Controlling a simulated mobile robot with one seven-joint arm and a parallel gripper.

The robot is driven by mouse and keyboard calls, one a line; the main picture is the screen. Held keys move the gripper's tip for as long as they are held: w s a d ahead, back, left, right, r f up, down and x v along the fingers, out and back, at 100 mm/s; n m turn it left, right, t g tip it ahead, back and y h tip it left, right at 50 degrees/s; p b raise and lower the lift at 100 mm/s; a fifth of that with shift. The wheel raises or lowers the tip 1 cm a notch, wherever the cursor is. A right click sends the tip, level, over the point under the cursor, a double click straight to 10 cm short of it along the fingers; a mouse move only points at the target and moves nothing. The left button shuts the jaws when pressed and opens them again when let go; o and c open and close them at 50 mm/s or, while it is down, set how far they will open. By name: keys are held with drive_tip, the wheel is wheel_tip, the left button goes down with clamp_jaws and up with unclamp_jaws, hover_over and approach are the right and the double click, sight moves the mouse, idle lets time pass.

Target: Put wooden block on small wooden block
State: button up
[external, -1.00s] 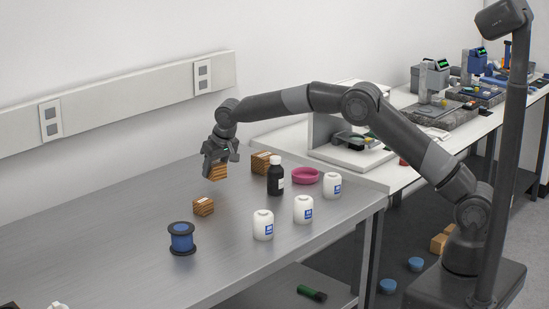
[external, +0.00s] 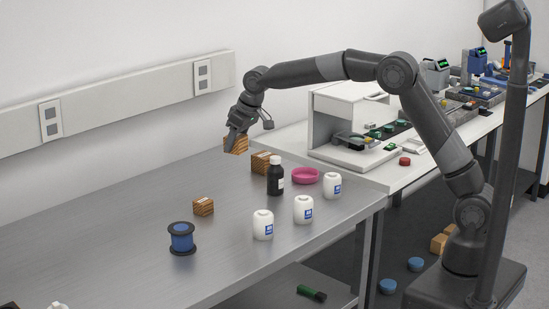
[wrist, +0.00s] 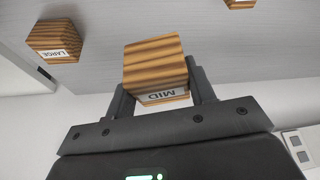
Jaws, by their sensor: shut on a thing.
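My gripper (external: 238,132) is shut on a striped wooden block (external: 236,146), held in the air above the back of the steel table. In the wrist view this block (wrist: 155,62) sits between the fingers and carries a label reading MID. The small wooden block (external: 203,206) lies on the table, lower left of the gripper and apart from it. A block partly cut off at the top edge of the wrist view (wrist: 240,3) seems to be this one. A larger block (external: 261,163) stands just right of the held block, labelled LARGE in the wrist view (wrist: 55,41).
A blue spool (external: 181,239) stands near the small block. A dark bottle (external: 275,180), a pink dish (external: 306,176) and white jars (external: 263,226) stand to the right. The steel table (external: 120,230) is mostly clear at left. A wall lies behind.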

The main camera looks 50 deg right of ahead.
drive_tip(key=s+a+n, duration=0.2)
drive_tip(key=s+a, duration=0.1)
drive_tip(key=a, duration=0.2)
hover_over(198, 199)
drive_tip(key=s, duration=0.2)
drive_tip(key=shift+y, duration=0.3)
drive_tip(key=f, duration=0.5)
drive_tip(key=shift+w+d+f, duration=0.25)
drive_tip(key=shift+d+f, duration=0.05)
drive_tip(key=shift+f, duration=0.05)
drive_tip(key=shift+a+f, duration=0.1)
drive_tip(key=shift+f, duration=1.95)
drive_tip(key=shift+f+m, duration=0.15)
drive_tip(key=shift+m, duration=0.15)
drive_tip(key=o, duration=1)
drive_tip(key=v, duration=1.2)
drive_tip(key=shift+r, duration=0.25)
